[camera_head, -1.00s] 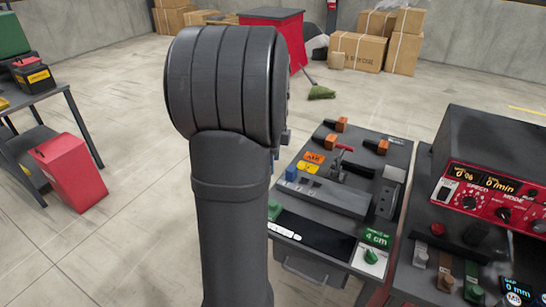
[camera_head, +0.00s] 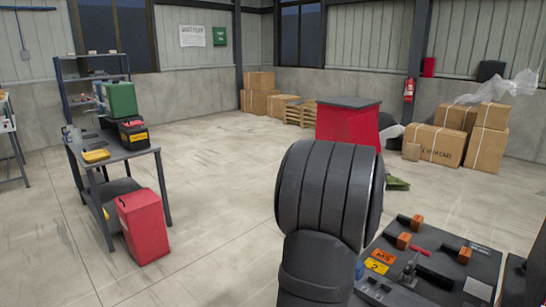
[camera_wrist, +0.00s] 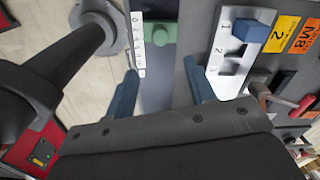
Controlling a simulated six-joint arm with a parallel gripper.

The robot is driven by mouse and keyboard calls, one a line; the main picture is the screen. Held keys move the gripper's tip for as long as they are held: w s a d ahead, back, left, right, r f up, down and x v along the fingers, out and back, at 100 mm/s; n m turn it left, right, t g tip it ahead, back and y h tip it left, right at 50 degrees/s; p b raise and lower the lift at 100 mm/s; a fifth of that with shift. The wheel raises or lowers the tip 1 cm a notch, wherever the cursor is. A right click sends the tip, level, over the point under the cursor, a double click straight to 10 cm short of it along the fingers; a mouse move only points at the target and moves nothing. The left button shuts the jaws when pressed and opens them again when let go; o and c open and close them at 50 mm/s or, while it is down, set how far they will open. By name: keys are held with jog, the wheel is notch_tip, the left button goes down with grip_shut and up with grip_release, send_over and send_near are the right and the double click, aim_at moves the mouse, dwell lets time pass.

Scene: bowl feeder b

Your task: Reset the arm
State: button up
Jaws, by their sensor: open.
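My gripper (camera_wrist: 162,90) shows in the wrist view as two blue fingers, spread apart with nothing held between them. They point toward a grey control panel (camera_wrist: 205,20). A green knob (camera_wrist: 160,33) beside a white scale strip lies ahead of the gap, apart from the fingers. A blue lever (camera_wrist: 250,31) in a numbered white slot plate is right of the fingers. In the head view my dark arm stands at the lower middle, and my gripper is not visible. The panel (camera_head: 478,262) shows at the lower right, partly behind my arm.
A red bin (camera_head: 143,226) stands beside a dark table (camera_head: 145,153) on the left. A red cabinet (camera_head: 348,124) stands behind my arm. Cartons (camera_head: 435,145) are at the back right. The floor between table and cabinet is clear.

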notch_tip(320, 180, down, 12)
jog(key=shift+r, duration=0.1)
dwell(0.5)
notch_tip(320, 180, up, 18)
notch_tip(320, 180, down, 18)
jog(key=s+d, duration=0.4)
jog(key=shift+s+d, duration=0.3)
jog(key=shift+d, duration=0.05)
notch_tip(320, 180, up, 28)
jog(key=m, duration=0.3)
jog(key=shift+w, duration=0.25)
